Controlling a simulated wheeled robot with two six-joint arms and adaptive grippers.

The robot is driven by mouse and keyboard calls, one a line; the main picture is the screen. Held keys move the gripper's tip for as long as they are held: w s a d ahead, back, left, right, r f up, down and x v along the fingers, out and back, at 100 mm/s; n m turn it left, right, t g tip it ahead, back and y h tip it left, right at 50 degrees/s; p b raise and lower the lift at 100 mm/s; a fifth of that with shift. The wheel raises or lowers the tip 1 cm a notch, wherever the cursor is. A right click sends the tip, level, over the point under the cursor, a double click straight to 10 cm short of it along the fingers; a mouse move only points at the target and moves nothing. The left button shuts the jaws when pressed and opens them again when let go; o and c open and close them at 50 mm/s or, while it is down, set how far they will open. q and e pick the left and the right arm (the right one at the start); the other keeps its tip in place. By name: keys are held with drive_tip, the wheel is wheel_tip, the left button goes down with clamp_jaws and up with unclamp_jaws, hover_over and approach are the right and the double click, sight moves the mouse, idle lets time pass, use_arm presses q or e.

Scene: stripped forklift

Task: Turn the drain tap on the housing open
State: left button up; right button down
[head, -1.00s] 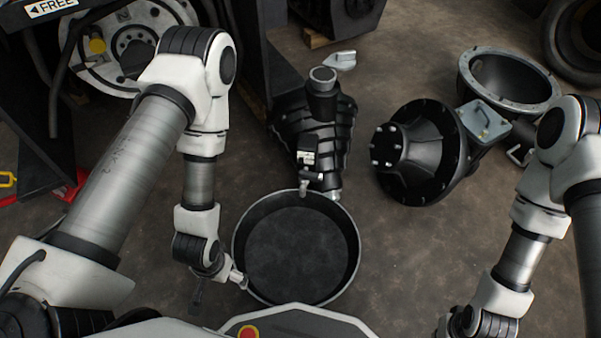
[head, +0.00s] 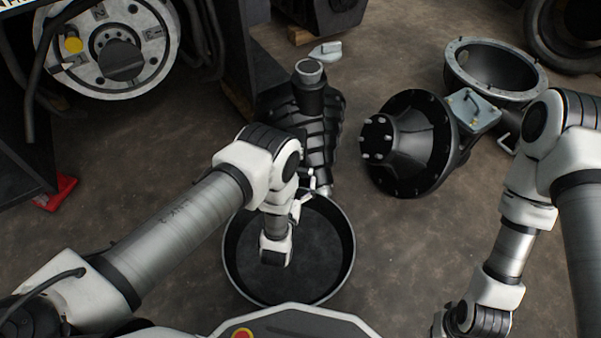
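The dark ribbed housing (head: 332,125) lies on the floor at the centre of the head view, with a pale round neck at its top end. Its lower end reaches the far rim of a round black drain pan (head: 350,262). My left arm reaches across the pan and covers the housing's lower left part, where the tap's body is hidden. My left gripper (head: 308,186) shows only partly beside the wrist, close to the housing's lower end. I cannot tell whether it touches the tap or how its fingers stand. My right arm hangs at the right, its gripper below the picture edge.
A black flanged casing (head: 405,145) with studs lies right of the housing, before a grey open bell-shaped ring (head: 497,75). A wheel hub (head: 120,50) and dark forklift frame stand at the left. A red object (head: 55,193) lies below them. Floor right of the pan is clear.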

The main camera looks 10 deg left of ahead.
use_arm(q)
drive_tip(key=shift+g, duration=0.3)
drive_tip(key=w+f+b, duration=0.2)
drive_tip(key=w, duration=0.1)
drive_tip(key=w+f+b, duration=0.1)
drive_tip(key=w, duration=0.1)
drive_tip(key=shift+d+b, duration=0.4)
drive_tip(key=shift+w+r, duration=0.1)
drive_tip(key=shift+w, duration=0.15)
drive_tip(key=shift+r, duration=0.1)
